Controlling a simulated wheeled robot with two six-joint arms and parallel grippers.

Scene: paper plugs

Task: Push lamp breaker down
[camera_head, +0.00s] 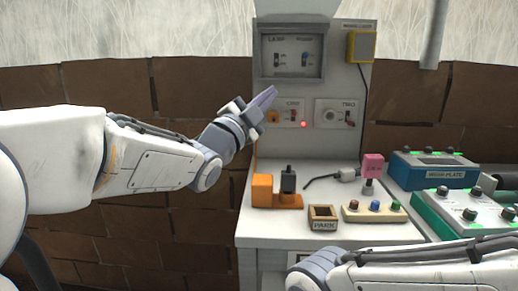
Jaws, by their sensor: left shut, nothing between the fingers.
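The breaker box (291,50) is mounted high on the grey panel. Inside it, the lamp breaker (279,59) is a small dark switch under the label LAMP, on the left. A second breaker (305,58) with a blue part sits to its right under a label that looks like PUMP. My left gripper (268,95) is shut and empty, below and left of the box, its fingers pointing up and right. It is apart from the breakers. My right arm comes in at the bottom right, and its fingers are not visible.
Below the box are two sockets, ONE (289,113) and TWO (336,113), with a red light beside ONE. On the counter stand an orange block (262,190), a PARK box (323,217), a button strip (374,212), a pink plug (373,166) and a blue device (433,170).

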